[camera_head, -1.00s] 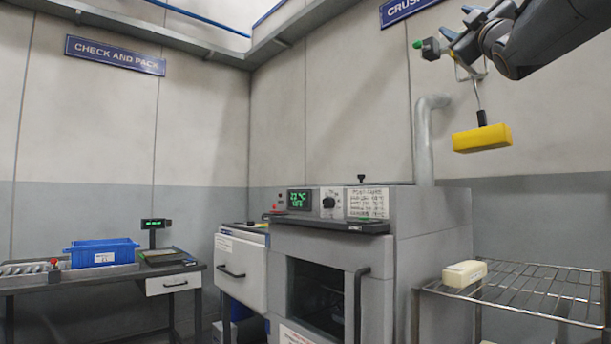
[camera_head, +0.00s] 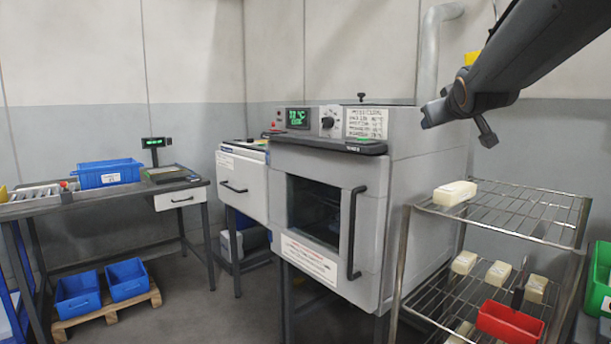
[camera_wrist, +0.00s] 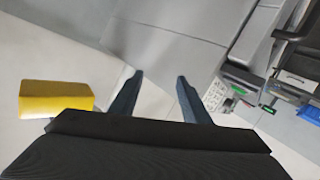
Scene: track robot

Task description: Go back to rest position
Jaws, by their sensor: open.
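My gripper (camera_wrist: 157,95) is open in the wrist view, with its two dark fingers apart and nothing between them. In the head view my arm reaches in from the upper right, and its end hangs in the air before the wall, to the right of the oven. The finger tips are hard to make out there. Nothing appears held.
A yellow hanging block (camera_wrist: 56,97) is left of my fingers, mostly hidden behind my arm in the head view (camera_head: 471,58). A grey oven (camera_head: 330,215) stands mid-view. A wire rack (camera_head: 530,215) holds cream blocks and a red bin (camera_head: 510,324).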

